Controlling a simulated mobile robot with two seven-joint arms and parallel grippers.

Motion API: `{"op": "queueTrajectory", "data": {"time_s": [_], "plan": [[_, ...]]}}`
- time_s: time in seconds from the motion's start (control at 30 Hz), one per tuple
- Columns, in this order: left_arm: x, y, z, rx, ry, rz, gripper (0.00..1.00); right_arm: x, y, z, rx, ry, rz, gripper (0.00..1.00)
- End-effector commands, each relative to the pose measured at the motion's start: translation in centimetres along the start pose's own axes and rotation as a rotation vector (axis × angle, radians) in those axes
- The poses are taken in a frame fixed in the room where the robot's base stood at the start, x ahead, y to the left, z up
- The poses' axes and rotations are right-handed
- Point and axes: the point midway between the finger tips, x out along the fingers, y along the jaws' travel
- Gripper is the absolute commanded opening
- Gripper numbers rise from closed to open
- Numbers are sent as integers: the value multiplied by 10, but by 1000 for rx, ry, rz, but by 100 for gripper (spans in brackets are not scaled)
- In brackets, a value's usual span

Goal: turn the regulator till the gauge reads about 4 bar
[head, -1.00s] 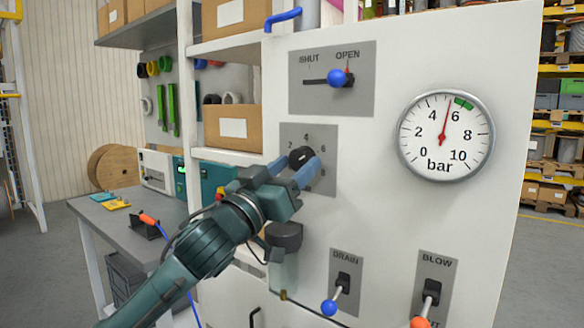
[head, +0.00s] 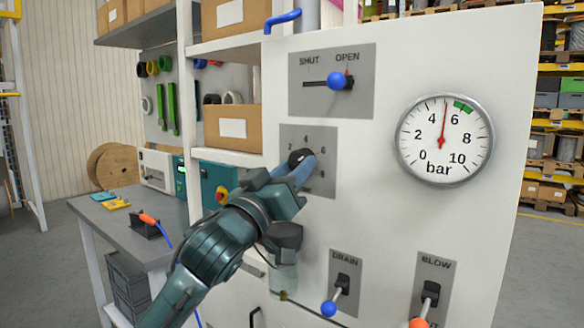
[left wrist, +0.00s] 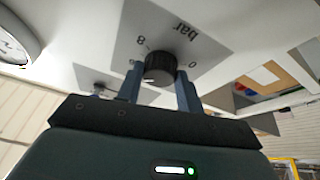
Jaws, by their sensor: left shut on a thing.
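The regulator is a black round knob (head: 300,157) on a grey scale plate (head: 322,184) on the white panel. My left gripper (head: 303,163) is shut on this knob, its blue-grey fingers on either side. The left wrist view also shows the knob (left wrist: 160,67) between the two fingers. Part of the plate and its numbers is hidden by the gripper. The round gauge (head: 444,140) is at the panel's upper right. Its red needle stands between 4 and 6, near 5, left of the green mark. My right gripper is not in view.
The OPEN/SHUT lever with a blue ball (head: 337,80) is above the knob. The DRAIN lever (head: 335,298) and BLOW lever (head: 425,300) are below. A grey bench (head: 125,225) stands left, near shelves with boxes.

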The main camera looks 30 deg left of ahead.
Motion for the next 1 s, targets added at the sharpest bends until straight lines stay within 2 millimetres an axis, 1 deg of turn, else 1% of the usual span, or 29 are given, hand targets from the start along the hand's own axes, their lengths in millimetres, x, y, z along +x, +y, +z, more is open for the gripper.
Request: {"op": "queueTrajectory", "data": {"time_s": [0.2, 0.5, 0.73, 1.0], "plan": [[1, 3, -2, -168, 7, -65, 14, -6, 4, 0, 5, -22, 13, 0], [1, 5, -2, -349, 14, -140, 14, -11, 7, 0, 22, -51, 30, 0], [1, 6, -2, -426, 17, -173, 14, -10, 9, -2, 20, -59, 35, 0], [0, 5, -1, -450, 20, -184, 14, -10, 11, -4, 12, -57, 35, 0]]}}
